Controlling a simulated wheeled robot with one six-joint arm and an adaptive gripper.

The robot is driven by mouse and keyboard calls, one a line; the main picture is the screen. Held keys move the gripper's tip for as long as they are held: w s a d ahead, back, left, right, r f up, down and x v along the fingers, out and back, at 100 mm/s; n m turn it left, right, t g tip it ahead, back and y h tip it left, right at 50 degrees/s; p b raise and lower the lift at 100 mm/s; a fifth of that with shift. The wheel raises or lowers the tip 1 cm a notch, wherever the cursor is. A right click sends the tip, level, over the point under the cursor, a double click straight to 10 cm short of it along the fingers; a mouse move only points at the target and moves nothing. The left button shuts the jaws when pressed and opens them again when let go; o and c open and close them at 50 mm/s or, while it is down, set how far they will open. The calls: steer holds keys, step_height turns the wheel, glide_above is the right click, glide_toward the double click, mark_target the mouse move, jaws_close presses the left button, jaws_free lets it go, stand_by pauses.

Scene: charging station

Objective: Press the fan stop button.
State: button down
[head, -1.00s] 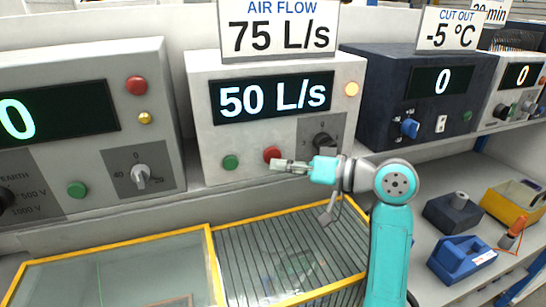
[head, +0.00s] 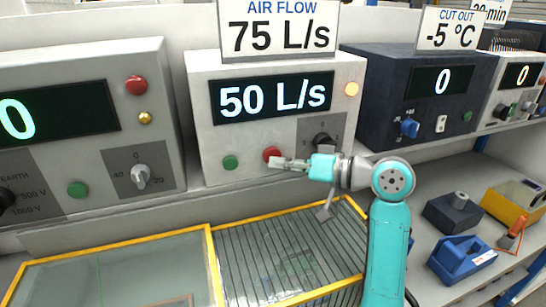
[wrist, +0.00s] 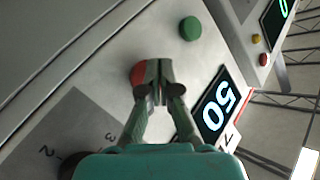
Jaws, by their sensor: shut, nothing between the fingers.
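The air flow unit (head: 205,110) is a pale box whose display (head: 270,97) reads 50 L/s. On its front are a green button (head: 230,162) and, to the right, a red button (head: 271,154). My gripper (head: 275,163) is shut and empty, its fingertips at the lower edge of the red button in the head view. In the wrist view the fingertips (wrist: 153,68) partly cover the red button (wrist: 137,73), and the green button (wrist: 190,28) is clear. I cannot tell whether the tips touch the red button.
A dark selector knob (head: 322,140) sits right of the red button, behind my arm. An amber lamp (head: 351,89) glows at upper right. A sign (head: 278,28) above reads 75 L/s. A yellow-framed grille (head: 290,255) lies below. Other units stand on both sides.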

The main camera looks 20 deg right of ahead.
steer(key=shift+w+r, duration=0.15)
steer(key=shift+w, duration=0.3)
stand_by(1.1)
steer(key=shift+s, duration=0.1)
steer(key=shift+s+a+f, duration=0.1)
steer(key=shift+s+f, duration=0.1)
steer(key=shift+s, duration=0.35)
steer(key=shift+s, duration=2.6)
